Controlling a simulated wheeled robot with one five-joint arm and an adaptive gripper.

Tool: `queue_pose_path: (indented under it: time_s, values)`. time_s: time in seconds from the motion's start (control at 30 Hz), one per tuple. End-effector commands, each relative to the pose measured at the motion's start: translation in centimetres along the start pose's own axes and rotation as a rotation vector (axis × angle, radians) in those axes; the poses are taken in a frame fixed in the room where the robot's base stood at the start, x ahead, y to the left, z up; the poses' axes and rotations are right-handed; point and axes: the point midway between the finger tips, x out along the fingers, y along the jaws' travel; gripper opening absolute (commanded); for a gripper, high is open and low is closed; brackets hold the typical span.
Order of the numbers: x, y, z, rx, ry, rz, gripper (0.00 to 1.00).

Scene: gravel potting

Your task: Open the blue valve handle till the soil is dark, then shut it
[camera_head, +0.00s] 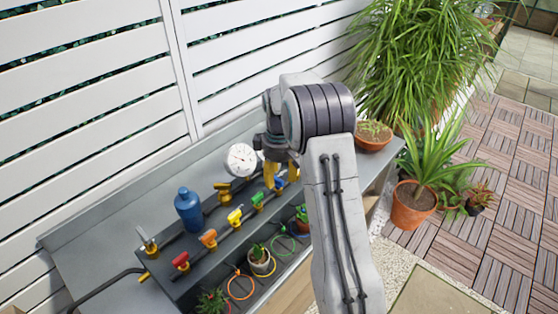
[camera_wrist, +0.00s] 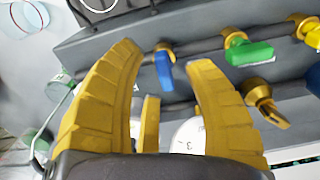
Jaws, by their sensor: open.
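The blue valve handle (camera_wrist: 164,70) hangs from a brass fitting on the pipe in the wrist view. My gripper (camera_wrist: 162,57) is open, with its yellow fingers on either side of the handle and a visible gap to each. In the head view my gripper (camera_head: 281,173) is over the far part of the valve row, and a bit of the blue handle (camera_head: 280,183) shows beside its fingers. A terracotta pot (camera_head: 302,217) sits below, partly behind my arm. Its soil is too small to judge.
Green (camera_head: 257,201), yellow (camera_head: 235,216), orange (camera_head: 208,239) and red (camera_head: 180,261) handles line the pipe. A white dial gauge (camera_head: 240,159) and a blue bottle (camera_head: 188,209) stand behind.

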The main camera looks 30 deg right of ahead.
Motion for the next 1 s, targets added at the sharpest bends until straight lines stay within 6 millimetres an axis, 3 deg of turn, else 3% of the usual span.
queue_pose_path:
  time_s: [0.6, 1.0]
  values:
    - [-9.4, 0.0, -0.1, -0.001, 0.002, 0.002, 0.46]
    - [-11.1, 0.0, 0.0, -0.001, 0.0, 0.0, 0.46]
